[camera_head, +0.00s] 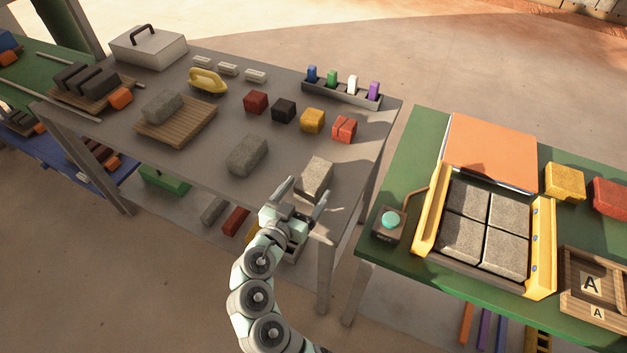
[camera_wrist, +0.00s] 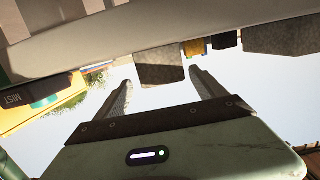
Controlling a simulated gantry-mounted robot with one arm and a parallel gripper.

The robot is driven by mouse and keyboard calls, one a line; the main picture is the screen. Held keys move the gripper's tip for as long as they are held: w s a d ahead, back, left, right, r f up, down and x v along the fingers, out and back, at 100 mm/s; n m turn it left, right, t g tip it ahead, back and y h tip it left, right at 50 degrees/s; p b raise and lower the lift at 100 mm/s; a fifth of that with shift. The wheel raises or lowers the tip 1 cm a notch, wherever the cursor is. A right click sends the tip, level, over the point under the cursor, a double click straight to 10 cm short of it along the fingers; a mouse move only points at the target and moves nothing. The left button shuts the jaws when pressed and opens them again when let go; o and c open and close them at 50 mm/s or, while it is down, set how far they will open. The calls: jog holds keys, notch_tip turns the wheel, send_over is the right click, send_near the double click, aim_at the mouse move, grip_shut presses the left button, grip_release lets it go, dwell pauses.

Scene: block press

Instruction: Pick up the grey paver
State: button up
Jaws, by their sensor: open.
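A light grey paver (camera_head: 317,175) lies on the grey table near its front right corner. My gripper (camera_head: 306,189) is open and empty at the near end of this paver, its fingers pointing at it. In the wrist view a grey paver (camera_wrist: 160,68) shows just beyond and between the two fingertips (camera_wrist: 160,82). I cannot tell how far the fingertips are from it. A second grey paver (camera_head: 247,155) lies farther left on the table. Another grey paver (camera_head: 162,106) lies on a wooden pallet (camera_head: 185,130).
Red, black and yellow blocks (camera_head: 312,120) stand behind the pavers, with a tray of coloured pieces (camera_head: 342,90) beyond. A green table (camera_head: 385,255) to the right holds a yellow-sided frame (camera_head: 433,225) of grey pavers and a button box (camera_head: 390,222). A gap separates the tables.

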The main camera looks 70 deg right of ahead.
aim_at(314, 177)
jog(key=shift+w+d+f+b, duration=0.1)
jog(key=shift+d+f+b, duration=0.15)
jog(key=shift+d, duration=0.8)
jog(key=shift+d+f+b, duration=0.15)
jog(key=shift+d+b, duration=0.05)
jog(key=shift+d, duration=0.8)
jog(key=shift+w+d+f+b, duration=0.1)
jog(key=shift+d+f+b, duration=0.15)
jog(key=shift+d, duration=0.8)
jog(key=shift+c, duration=0.3)
grip_shut()
jog(key=shift+r, duration=0.15)
